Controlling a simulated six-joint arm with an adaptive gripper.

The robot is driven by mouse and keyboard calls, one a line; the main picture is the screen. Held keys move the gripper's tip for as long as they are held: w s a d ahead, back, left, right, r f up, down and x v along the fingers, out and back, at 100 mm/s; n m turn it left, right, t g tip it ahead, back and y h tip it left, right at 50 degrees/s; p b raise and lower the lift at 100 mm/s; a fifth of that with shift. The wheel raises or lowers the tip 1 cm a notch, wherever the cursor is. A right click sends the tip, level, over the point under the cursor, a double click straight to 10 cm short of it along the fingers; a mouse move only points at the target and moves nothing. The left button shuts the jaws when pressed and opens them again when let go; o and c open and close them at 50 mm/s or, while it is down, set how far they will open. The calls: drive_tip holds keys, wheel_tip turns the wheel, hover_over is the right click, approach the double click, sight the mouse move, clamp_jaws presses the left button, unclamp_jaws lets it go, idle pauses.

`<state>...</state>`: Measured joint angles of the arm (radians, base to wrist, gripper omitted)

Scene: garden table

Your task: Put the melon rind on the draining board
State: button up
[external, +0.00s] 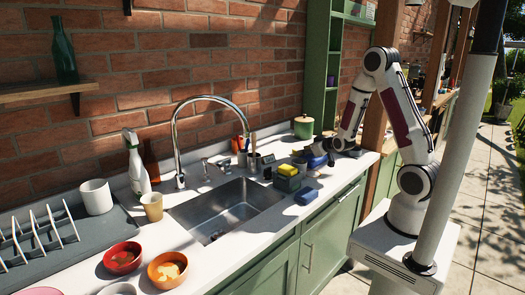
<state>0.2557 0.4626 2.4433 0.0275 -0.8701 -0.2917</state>
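The draining board (110,222) is a dark grey slab at the left of the counter, with a white wire rack on it. An orange bowl (158,283) at the front left holds yellow-orange pieces; I cannot tell whether any is the melon rind. My gripper (313,150) is at the far right end of the counter, close to a blue object (317,160). It is far from the draining board. Its fingers are too small and dark to show whether they are open or holding anything.
The sink (228,208) and its tall faucet (178,130) lie between my gripper and the draining board. A spray bottle (138,170), tan cup (153,207), white mug (97,197) and red bowl (123,258) stand left.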

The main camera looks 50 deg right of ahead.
drive_tip(key=shift+x, duration=2.5)
clamp_jaws()
